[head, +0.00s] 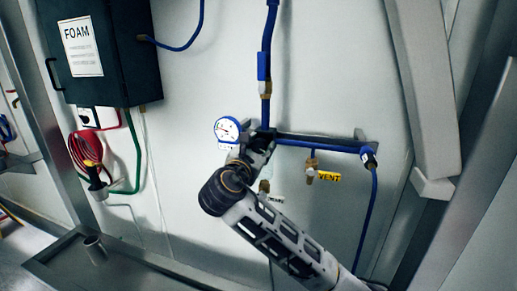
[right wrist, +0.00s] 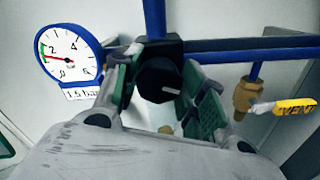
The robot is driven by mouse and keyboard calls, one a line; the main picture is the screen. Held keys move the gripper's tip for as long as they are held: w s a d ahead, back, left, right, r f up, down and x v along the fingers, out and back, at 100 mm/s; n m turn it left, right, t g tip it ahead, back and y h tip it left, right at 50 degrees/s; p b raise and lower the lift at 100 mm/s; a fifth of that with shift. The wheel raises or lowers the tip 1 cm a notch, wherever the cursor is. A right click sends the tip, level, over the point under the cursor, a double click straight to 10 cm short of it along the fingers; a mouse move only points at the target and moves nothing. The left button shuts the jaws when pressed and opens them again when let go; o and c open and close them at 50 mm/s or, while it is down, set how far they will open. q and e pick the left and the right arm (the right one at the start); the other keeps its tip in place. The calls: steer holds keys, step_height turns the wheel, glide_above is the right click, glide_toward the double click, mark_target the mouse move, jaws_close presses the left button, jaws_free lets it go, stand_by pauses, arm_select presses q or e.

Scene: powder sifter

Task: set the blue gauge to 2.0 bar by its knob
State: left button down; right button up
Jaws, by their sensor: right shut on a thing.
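The blue-rimmed gauge (head: 228,130) is on the wall pipework in the head view. In the right wrist view the gauge (right wrist: 67,57) shows a white dial, a green band at its left and a red needle pointing left. A label (right wrist: 82,93) under it seems to read 1.5 bar, partly covered by a finger. My left gripper is not in view.
A blue pipe (head: 320,145) runs right from the knob. A brass valve (head: 311,170) with a yellow VENT tag (head: 329,177) hangs below it. A dark FOAM box (head: 105,55) is at upper left, with a red hose coil (head: 86,150) under it.

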steer(key=m+b, duration=0.1)
steer(key=m, duration=0.3)
steer(key=shift+f, duration=0.15)
steer(key=m+b, duration=0.2)
steer(key=m, duration=0.3)
steer(key=shift+d, duration=0.15)
steer(key=shift+m, duration=0.3)
steer(key=o, duration=1)
steer(key=shift+s, duration=0.1)
steer(key=shift+v, duration=5.95)
